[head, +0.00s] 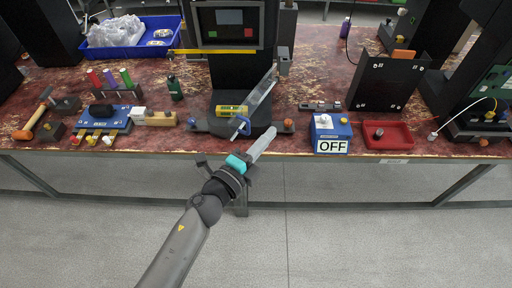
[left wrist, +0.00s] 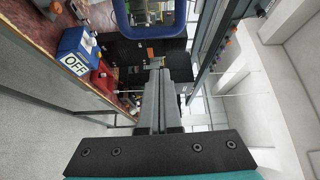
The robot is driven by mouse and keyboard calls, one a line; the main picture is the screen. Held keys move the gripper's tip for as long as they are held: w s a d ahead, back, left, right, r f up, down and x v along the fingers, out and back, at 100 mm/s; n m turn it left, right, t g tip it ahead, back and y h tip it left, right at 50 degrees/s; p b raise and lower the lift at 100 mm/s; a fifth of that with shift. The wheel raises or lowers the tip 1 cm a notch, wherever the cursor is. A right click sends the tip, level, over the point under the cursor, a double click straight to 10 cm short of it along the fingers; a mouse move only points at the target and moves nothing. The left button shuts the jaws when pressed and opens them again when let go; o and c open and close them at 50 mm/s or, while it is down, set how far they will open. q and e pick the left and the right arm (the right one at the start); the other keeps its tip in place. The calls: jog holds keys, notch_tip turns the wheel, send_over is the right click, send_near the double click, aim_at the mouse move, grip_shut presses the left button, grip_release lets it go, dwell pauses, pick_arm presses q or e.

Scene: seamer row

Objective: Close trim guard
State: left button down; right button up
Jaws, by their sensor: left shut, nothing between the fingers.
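The likely trim guard, a clear narrow panel (head: 260,96), stands tilted on the black machine in the head view, with a blue loop (head: 240,128) at its lower end. A yellow roll-like part (head: 231,111) lies beside it. My left gripper (head: 270,132) is shut and empty, its fingers pointing up and right at the table's front edge, just right of the loop. In the left wrist view my shut fingers (left wrist: 156,72) point at a dark background. A blue rounded frame (left wrist: 122,14) crosses the top of that view; I cannot tell whether they touch. My right gripper is not in view.
Right of the machine are a blue OFF box (head: 318,129), a red tray (head: 402,138) and a black panel (head: 370,83). To the left are a blue block fixture (head: 118,117), a hammer (head: 35,118) and a green bottle (head: 174,88). The floor in front is clear.

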pick_arm(q)
jog(key=a, duration=0.4)
jog(key=shift+w+f, duration=0.1)
jog(key=shift+w, duration=0.3)
jog(key=shift+a, duration=0.1)
